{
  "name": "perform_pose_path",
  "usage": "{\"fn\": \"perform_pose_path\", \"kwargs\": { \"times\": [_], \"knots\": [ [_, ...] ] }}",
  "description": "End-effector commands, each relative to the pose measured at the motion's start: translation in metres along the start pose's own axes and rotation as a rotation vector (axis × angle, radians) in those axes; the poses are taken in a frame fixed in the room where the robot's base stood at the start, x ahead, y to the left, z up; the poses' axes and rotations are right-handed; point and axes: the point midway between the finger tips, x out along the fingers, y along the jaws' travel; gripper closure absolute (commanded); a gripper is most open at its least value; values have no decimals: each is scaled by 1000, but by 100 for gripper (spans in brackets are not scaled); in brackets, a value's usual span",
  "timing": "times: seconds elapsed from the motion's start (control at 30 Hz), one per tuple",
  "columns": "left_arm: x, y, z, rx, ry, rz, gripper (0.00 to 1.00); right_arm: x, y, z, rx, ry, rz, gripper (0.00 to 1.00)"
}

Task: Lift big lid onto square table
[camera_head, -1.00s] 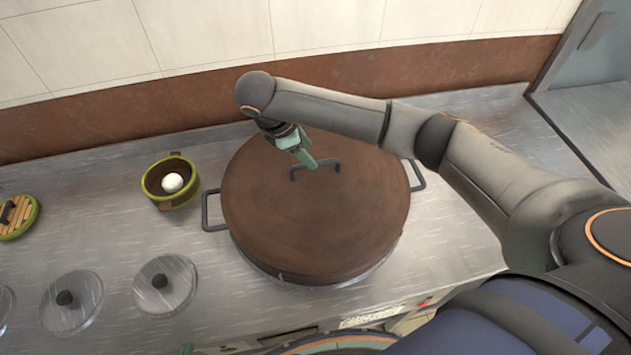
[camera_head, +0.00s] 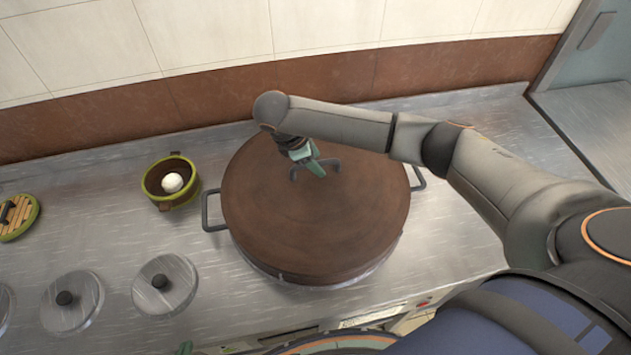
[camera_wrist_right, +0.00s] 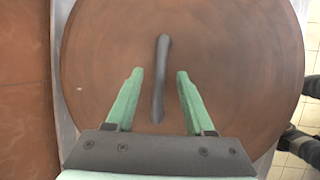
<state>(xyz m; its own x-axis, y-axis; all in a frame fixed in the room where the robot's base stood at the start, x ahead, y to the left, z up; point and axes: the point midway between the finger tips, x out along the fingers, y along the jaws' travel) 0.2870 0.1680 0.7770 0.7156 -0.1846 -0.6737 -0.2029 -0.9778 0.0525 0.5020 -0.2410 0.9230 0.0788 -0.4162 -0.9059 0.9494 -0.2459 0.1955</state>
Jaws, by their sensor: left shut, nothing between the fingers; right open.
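The big lid (camera_head: 315,225) is a wide brown disc lying flat on a large stockpot on the counter. Its dark bar handle (camera_head: 330,163) stands at its middle, partly hidden by my right gripper. My right gripper (camera_head: 318,170) is open above the handle. In the right wrist view its two green fingers (camera_wrist_right: 159,74) appear on either side of the handle (camera_wrist_right: 161,80), with nothing held. Only a green tip of my left gripper (camera_head: 186,348) shows at the bottom edge; it is shut and empty, well away from the lid. I cannot make out the square table.
Side handles (camera_head: 211,211) stick out from the pot. A small green-rimmed pot (camera_head: 171,181) with a white ball inside stands left of it. Small metal lids (camera_head: 164,284) and a slatted wooden lid (camera_head: 17,215) lie further left. A tiled wall (camera_head: 330,80) rises behind.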

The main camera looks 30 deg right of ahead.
Motion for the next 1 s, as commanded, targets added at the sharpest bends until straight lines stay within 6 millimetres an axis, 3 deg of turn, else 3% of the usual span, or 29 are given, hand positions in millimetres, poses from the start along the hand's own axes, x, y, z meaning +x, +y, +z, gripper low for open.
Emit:
{"fn": "perform_pose_path", "kwargs": {
  "times": [0.47, 0.93, 1.0],
  "knots": [
    [0, 0, 0, 0, 0, 0, 100, 3, -1, -2, 0, 1, 0, 47],
    [0, 0, 0, 0, 0, 0, 100, 3, -1, -1, 0, 0, -1, 100],
    [0, 0, 0, 0, 0, 0, 100, 3, -1, -1, -1, 0, -1, 100]
  ]
}}
